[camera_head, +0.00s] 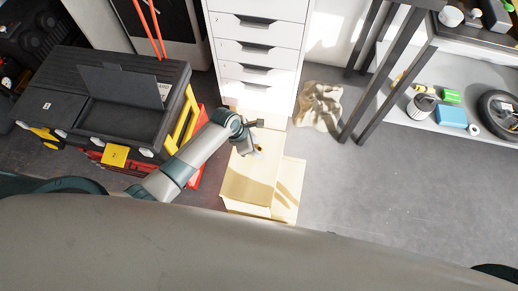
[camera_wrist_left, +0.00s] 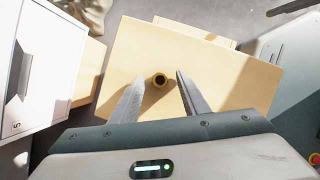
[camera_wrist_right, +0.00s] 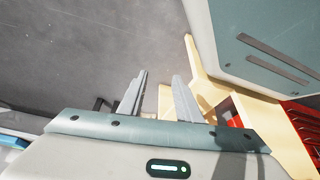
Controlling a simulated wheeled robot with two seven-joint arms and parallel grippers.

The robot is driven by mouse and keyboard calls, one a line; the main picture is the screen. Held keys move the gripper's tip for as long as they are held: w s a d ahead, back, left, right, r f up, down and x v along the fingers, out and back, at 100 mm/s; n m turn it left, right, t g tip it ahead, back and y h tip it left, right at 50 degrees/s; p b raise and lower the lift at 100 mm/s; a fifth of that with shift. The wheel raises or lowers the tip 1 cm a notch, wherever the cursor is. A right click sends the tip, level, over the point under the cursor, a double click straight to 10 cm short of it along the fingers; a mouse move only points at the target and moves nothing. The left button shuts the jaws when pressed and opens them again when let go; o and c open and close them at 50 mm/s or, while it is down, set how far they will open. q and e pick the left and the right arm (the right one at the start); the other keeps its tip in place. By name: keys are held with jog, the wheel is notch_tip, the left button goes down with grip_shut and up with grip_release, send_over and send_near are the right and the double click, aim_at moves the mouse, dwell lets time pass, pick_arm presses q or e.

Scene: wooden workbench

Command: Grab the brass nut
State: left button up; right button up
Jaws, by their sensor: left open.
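The brass nut (camera_wrist_left: 159,80) is a small yellow ring with a dark hole. It rests on the pale wooden workbench top (camera_wrist_left: 205,50) and shows as a small yellow spot in the head view (camera_head: 259,148). My left gripper (camera_head: 256,142) points down over the workbench. In the left wrist view its two fingers (camera_wrist_left: 159,77) are apart, with the nut showing between their tips. Whether the tips are level with the nut or above it, I cannot tell. My right gripper (camera_wrist_right: 159,77) shows only in its own wrist view, with its fingers apart and nothing between them.
A white drawer cabinet (camera_head: 258,55) stands just behind the workbench. A black toolbox (camera_head: 120,115) on a red cart is to the left. A crumpled beige cloth or bag (camera_head: 320,103) and a shelf (camera_head: 455,127) are to the right. Grey floor is clear at right.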

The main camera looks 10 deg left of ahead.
pick_arm(q)
jog(key=shift+c, duration=1.1)
grip_shut()
jog(key=shift+r, duration=0.7)
notch_tip(320, 180, up, 2)
jog(key=shift+r+p, duration=0.25)
jog(key=shift+p, duration=0.1)
jog(key=s+d+r, duration=0.5)
jog(key=d+r, duration=0.2)
jog(key=d, duration=0.3)
jog(key=shift+s+p, duration=0.35)
jog(key=shift+s, duration=0.05)
pick_arm(e)
jog(key=shift+w+a+r+t+y, duration=0.15)
jog(key=shift+w+a+r+t, duration=0.15)
jog(key=shift+a, duration=0.1)
jog(key=shift+w+a+r+t+y, duration=0.2)
jog(key=shift+w+a, duration=0.1)
jog(key=shift+a, duration=0.1)
pick_arm(q)
jog(key=shift+w+d+r, duration=0.1)
jog(key=shift+r, duration=0.05)
pick_arm(e)
jog(key=shift+s, duration=0.1)
